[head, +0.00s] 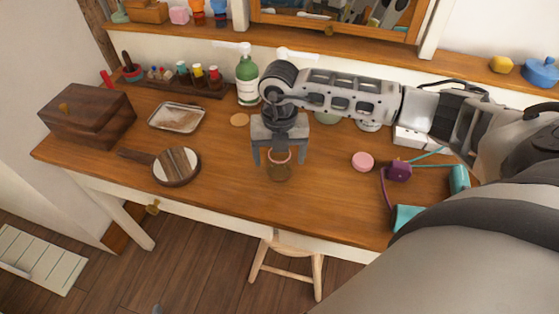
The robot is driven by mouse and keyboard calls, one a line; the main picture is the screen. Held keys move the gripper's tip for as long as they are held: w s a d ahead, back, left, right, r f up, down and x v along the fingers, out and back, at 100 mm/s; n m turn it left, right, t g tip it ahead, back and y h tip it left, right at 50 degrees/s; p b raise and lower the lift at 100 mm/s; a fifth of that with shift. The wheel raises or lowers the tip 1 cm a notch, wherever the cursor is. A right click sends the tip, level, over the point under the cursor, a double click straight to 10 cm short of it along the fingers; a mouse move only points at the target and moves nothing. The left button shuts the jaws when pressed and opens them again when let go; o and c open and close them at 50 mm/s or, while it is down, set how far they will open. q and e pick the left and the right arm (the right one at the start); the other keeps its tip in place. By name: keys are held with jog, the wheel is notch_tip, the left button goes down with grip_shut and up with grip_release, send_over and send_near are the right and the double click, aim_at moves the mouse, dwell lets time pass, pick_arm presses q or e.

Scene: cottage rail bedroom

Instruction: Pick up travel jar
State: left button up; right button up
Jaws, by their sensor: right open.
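My right gripper (279,160) points down over the middle of the wooden desk, its two fingers apart. A small round jar-like thing with a pink rim (280,157) and a brownish, see-through-looking lower part shows between and just below the fingertips. It may be the travel jar; I cannot tell whether the fingers touch it. The gripper body hides its far side. A small round pink pot (362,161) stands apart to the right and could also be a travel jar. My left gripper is not in view.
The desk (225,195) is clear near its front edge. A wooden box (88,115), tray (177,117) and round hand mirror (177,166) lie left. A green pump bottle (247,80) stands behind. A purple item (398,171) with cords lies right. A stool (288,265) is below.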

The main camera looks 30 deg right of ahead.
jog(key=c, duration=1.1)
jog(key=shift+c, duration=0.2)
jog(key=shift+r, duration=0.15)
